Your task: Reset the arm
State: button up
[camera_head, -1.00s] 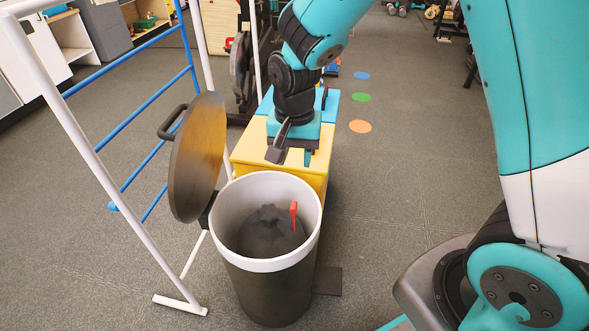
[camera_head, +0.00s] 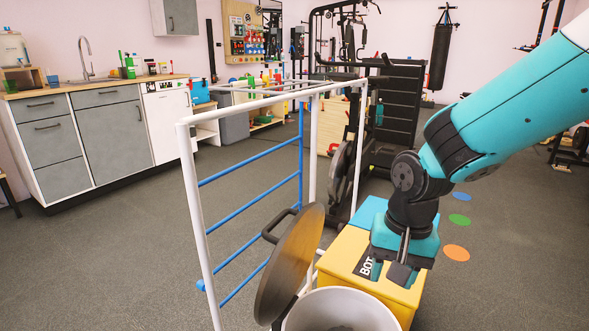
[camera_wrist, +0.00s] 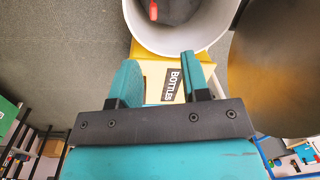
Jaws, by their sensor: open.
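My gripper (camera_head: 403,272) hangs at the end of my teal and black arm, above the yellow box in the head view. In the wrist view my gripper (camera_wrist: 165,80) shows two teal fingers spread apart with nothing between them. A round bin (camera_head: 300,322) with a pale rim stands just in front of the box, cut off by the lower edge of the head view. In the wrist view the bin (camera_wrist: 212,30) lies beyond the fingers, with a red item (camera_wrist: 153,11) inside.
A dark round lid (camera_head: 292,262) stands tilted beside the bin. A yellow box (camera_head: 345,252) with a "BOT..." label sits behind the bin. A white frame with blue bars (camera_head: 250,215) stands at left. Grey cabinets (camera_head: 92,140) line the left wall. Open floor lies around the colored dots (camera_head: 459,220) at right.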

jog(key=s+a+r+n+y, duration=0.2)
jog(key=s+r+n, duration=0.3)
jog(key=s, duration=0.3)
jog(key=s+a+r+n+y, duration=0.1)
jog(key=s+a+r+n, duration=0.1)
jog(key=s+r+n, duration=0.5)
notch_tip(320, 180, up, 24)
jog(key=s+m+p, duration=0.1)
jog(key=p, duration=2.6)
jog(key=shift+s+d, duration=0.15)
jog(key=shift+s, duration=0.05)
jog(key=shift+f, duration=0.1)
